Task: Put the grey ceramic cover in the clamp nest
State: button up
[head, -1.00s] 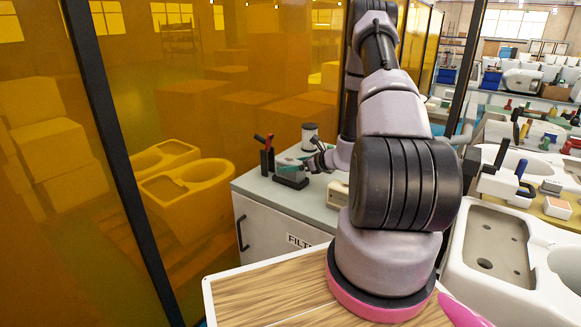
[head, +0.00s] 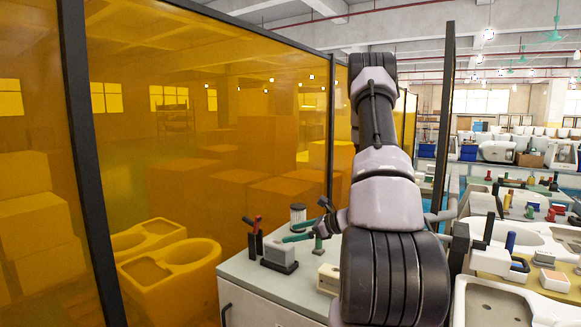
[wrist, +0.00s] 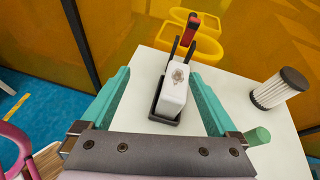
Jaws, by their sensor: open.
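A pale grey block with a mottled mark on top, which looks like the ceramic cover (wrist: 174,97), sits inside the dark tray-like clamp nest (wrist: 163,121) in the wrist view. In the head view the nest (head: 280,263) stands on the grey-topped cabinet, beside a red and a black upright handle (head: 254,236). My gripper (head: 297,233) is open just above the nest. In the wrist view its teal fingers (wrist: 163,97) are spread on either side of the block, with visible gaps. Nothing is held between them.
A ribbed filter cylinder (head: 298,214) and a green knob (head: 319,243) stand near the nest. A cream box (head: 329,279) is at the cabinet's front. An amber screen (head: 200,130) is close on the left. Basin-shaped ceramics (head: 505,245) stand at the right.

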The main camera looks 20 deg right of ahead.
jog(key=s+a+r+n+g, duration=0.3)
jog(key=s+a+r+n, duration=0.3)
jog(key=r, duration=0.3)
jog(key=s+a+r+n+g, duration=0.35)
jog(key=a+r+n, duration=0.3)
jog(key=r, duration=0.25)
jog(key=s+r+n+t+h, duration=0.3)
jog(key=s+r+n+h, duration=0.4)
jog(key=s+r, duration=0.5)
jog(key=s+n, duration=0.2)
jog(key=shift+s+a+r+n+t, duration=0.15)
jog(key=shift+s+r+n+t, duration=0.1)
jog(key=shift+s+n+t, duration=0.15)
